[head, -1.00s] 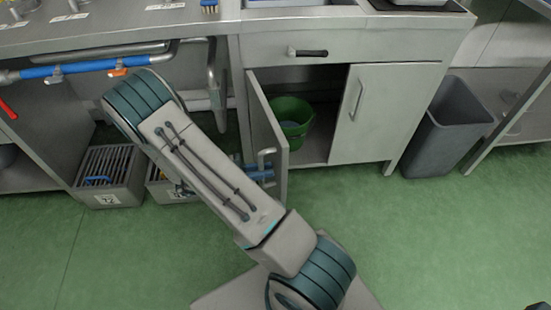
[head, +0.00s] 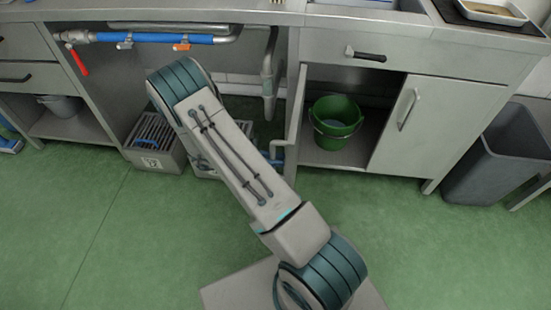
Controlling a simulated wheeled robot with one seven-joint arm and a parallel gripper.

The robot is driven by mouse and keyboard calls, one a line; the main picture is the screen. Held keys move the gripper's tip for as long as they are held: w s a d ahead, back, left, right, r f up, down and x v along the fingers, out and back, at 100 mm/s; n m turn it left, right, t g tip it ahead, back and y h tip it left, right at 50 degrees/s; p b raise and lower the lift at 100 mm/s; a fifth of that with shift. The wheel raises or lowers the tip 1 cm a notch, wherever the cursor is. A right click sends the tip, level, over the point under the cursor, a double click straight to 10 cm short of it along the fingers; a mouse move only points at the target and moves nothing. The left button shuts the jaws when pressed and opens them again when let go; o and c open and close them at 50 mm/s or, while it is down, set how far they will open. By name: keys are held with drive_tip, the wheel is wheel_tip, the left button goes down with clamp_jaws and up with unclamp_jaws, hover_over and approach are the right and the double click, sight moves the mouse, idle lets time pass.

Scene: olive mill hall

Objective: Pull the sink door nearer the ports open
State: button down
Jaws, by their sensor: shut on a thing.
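The left sink door (head: 295,125) stands swung out from the cabinet and shows almost edge-on. Its bar handle (head: 279,146) is on the left side of the door, partly behind my arm. My gripper (head: 274,160) is mostly hidden behind my arm; only a small blue part shows at the handle, and it is shut on it. The right sink door (head: 412,125) is closed, with an upright handle. A green bucket (head: 336,128) stands inside the open cabinet.
A grey bin (head: 500,155) stands right of the cabinet. A slatted crate (head: 155,145) sits on the floor at left. A blue pipe (head: 195,39) with a red lever (head: 78,62) runs under the counter. The green floor in front is clear.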

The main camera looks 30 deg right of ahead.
drive_tip(key=c, duration=1.8)
unclamp_jaws()
drive_tip(key=shift+a, duration=0.1)
drive_tip(key=shift+o, duration=0.2)
drive_tip(key=p+v, duration=0.1)
drive_tip(key=v, duration=1.2)
drive_tip(key=shift+a, duration=0.4)
drive_tip(key=shift+w, duration=0.1)
